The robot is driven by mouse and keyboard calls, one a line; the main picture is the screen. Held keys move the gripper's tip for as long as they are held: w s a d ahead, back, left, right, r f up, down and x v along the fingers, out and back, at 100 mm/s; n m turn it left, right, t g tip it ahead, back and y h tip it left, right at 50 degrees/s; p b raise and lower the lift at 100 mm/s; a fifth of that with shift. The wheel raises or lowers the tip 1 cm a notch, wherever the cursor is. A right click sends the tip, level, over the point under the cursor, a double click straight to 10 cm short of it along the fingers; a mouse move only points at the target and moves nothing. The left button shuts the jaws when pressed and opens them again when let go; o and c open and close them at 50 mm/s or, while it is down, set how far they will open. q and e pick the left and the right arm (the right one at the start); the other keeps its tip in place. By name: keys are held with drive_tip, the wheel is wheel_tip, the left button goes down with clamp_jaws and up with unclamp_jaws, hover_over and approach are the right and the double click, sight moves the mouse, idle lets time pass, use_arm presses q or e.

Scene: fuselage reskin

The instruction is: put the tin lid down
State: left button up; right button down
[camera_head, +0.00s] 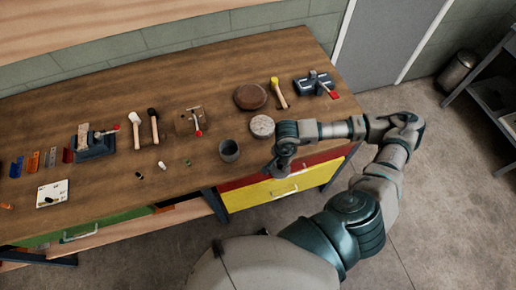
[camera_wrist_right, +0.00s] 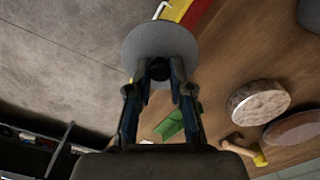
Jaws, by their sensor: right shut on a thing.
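The tin lid, a plain grey disc (camera_wrist_right: 160,38), sits at the fingertips of my right gripper (camera_wrist_right: 160,72) in the wrist view. The fingers are closed on a dark part at its middle. In the head view, my right gripper (camera_head: 281,167) hangs at the workbench's front edge, right of a dark grey open tin (camera_head: 229,150) and apart from it. The lid is mostly hidden by the gripper there. I cannot tell its height above the bench. My left gripper is not in view.
The wooden workbench (camera_head: 120,105) holds a pale round disc (camera_head: 262,126), a brown disc (camera_head: 250,96), a yellow-headed mallet (camera_head: 279,92) and several other tools. Drawers with a yellow front (camera_head: 275,190) lie below the edge. Bare wood lies left of the tin.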

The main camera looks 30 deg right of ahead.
drive_tip(key=w, duration=0.3)
drive_tip(key=w+p, duration=0.1)
drive_tip(key=w, duration=0.1)
drive_tip(key=shift+w+a+f, duration=0.2)
drive_tip(key=shift+w+a, duration=0.1)
drive_tip(key=shift+w, duration=0.05)
drive_tip(key=p, duration=0.1)
hover_over(256, 152)
drive_tip(key=shift+s+a+f, duration=0.15)
drive_tip(key=shift+s+f, duration=0.05)
drive_tip(key=shift+w+a+f, duration=0.1)
drive_tip(key=shift+f, duration=0.4)
drive_tip(key=shift+d+f+p, duration=0.2)
drive_tip(key=shift+f+p, duration=0.05)
drive_tip(key=shift+f, duration=0.4)
drive_tip(key=shift+d+f+p, duration=0.2)
drive_tip(key=shift+f+p, duration=0.05)
drive_tip(key=shift+f, duration=0.35)
drive_tip(key=shift+d+f, duration=0.25)
drive_tip(key=shift+d, duration=0.15)
drive_tip(key=c, duration=1.2)
unclamp_jaws()
drive_tip(key=shift+c, duration=0.2)
drive_tip(key=shift+o, duration=0.9)
drive_tip(key=shift+a+r, duration=0.15)
drive_tip(key=shift+a, duration=0.4)
drive_tip(key=shift+r, duration=0.2)
wheel_tip(256, 152, up, 12)
drive_tip(key=b, duration=0.2)
drive_tip(key=shift+f, duration=0.2)
